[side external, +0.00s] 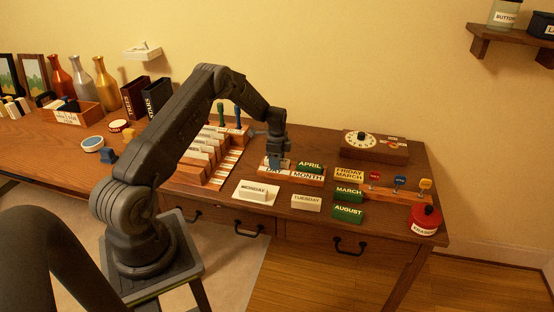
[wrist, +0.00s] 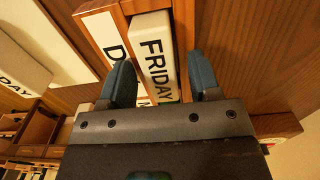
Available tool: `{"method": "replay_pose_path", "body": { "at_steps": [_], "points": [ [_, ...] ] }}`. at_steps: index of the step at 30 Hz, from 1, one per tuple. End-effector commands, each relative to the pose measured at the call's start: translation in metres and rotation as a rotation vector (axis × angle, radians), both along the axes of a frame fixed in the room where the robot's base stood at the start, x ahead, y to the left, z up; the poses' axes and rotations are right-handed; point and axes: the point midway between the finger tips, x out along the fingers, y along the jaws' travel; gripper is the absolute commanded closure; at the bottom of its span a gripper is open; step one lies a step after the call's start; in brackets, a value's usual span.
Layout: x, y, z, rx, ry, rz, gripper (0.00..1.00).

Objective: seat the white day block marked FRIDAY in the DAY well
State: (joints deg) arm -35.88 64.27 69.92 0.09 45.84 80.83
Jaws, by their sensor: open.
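The white FRIDAY block (wrist: 153,52) lies between my open fingers in the wrist view, its lettering facing up. It is at the DAY side of the wooden holder (wrist: 92,25), beside the white label strip, within the wooden rim. How deep it sits cannot be told. My gripper (wrist: 158,72) is open around the block, one finger on each side, with a visible gap at the right finger. In the side view my gripper (side external: 277,163) is down over the holder (side external: 318,181) and mostly hides the block. A green APRIL block (side external: 310,166) stands on the MONTH side.
White MONDAY (side external: 256,191) and TUESDAY (side external: 306,203) blocks lie in front of the holder. A slotted wooden rack (side external: 205,160) is left.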

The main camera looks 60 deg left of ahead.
Motion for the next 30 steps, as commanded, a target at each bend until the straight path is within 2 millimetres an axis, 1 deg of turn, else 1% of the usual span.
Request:
{"method": "replay_pose_path", "body": {
  "at_steps": [4, 7, 11, 15, 18, 21, 26, 28, 30],
  "points": [
    [0.0, 0.0, 0.004, 0.001, -0.001, 0.0, 0.43],
    [0.001, 0.001, 0.014, 0.002, -0.004, 0.0, 0.43],
    [0.001, 0.001, 0.039, 0.003, -0.004, 0.0, 0.43],
    [0.001, 0.0, 0.07, 0.003, -0.004, 0.0, 0.43],
    [0.001, 0.0, 0.089, 0.003, -0.003, 0.0, 0.43],
    [0.001, 0.0, 0.105, 0.002, -0.002, 0.0, 0.43],
    [0.0, 0.0, 0.12, 0.001, -0.001, 0.0, 0.43],
    [0.001, -0.003, 0.127, 0.004, -0.005, 0.005, 0.43],
    [0.002, -0.013, 0.141, 0.01, -0.014, 0.019, 0.43]
  ]
}}
